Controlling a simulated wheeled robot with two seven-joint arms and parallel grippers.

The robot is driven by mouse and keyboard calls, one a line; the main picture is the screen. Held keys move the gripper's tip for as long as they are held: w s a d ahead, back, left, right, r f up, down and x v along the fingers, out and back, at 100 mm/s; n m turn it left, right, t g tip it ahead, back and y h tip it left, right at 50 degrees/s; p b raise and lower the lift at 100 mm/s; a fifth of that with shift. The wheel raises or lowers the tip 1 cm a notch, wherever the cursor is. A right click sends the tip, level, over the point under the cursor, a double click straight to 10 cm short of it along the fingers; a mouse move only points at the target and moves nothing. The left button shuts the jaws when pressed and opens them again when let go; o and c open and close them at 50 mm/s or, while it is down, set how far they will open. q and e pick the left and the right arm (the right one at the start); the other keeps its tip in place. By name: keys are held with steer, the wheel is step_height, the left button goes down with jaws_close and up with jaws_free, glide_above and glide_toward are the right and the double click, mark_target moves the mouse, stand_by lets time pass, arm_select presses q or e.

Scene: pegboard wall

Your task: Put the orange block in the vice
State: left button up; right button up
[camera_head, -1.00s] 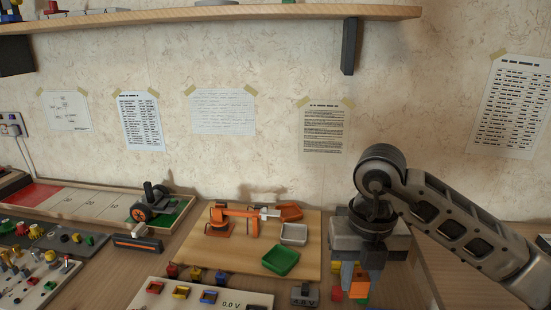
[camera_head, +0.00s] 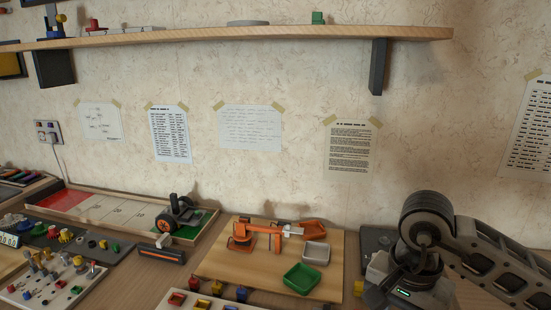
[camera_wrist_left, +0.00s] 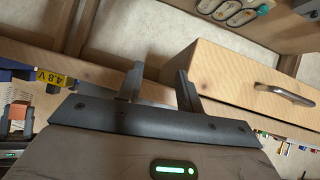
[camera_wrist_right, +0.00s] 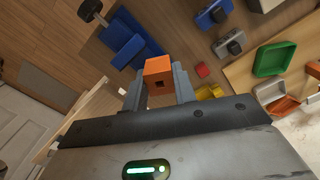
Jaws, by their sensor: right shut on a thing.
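The orange block (camera_wrist_right: 158,70) is between the fingers of my right gripper (camera_wrist_right: 158,84) in the right wrist view. That gripper is shut on it. My left gripper (camera_wrist_left: 158,88) is open and empty in the left wrist view, in front of a wooden drawer (camera_wrist_left: 235,92) with a metal handle. The vice is not visible in the head view.
A small red block (camera_wrist_right: 203,71) and a yellow block (camera_wrist_right: 208,92) lie right of the held block. A wooden board with an orange toy arm (camera_head: 262,232), a green tray (camera_head: 301,279) and a grey tray (camera_head: 315,253) is left of my right wrist. A shelf (camera_head: 220,37) runs above.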

steer(key=n, duration=0.4)
steer(key=shift+s+d+f+n, duration=0.1)
steer(key=shift+s+f+n, duration=0.05)
steer(key=shift+s+n, duration=0.15)
steer(key=n, duration=0.3)
steer(key=shift+d+n, duration=0.1)
steer(key=shift+n, duration=0.3)
steer(key=shift+s+f, duration=0.1)
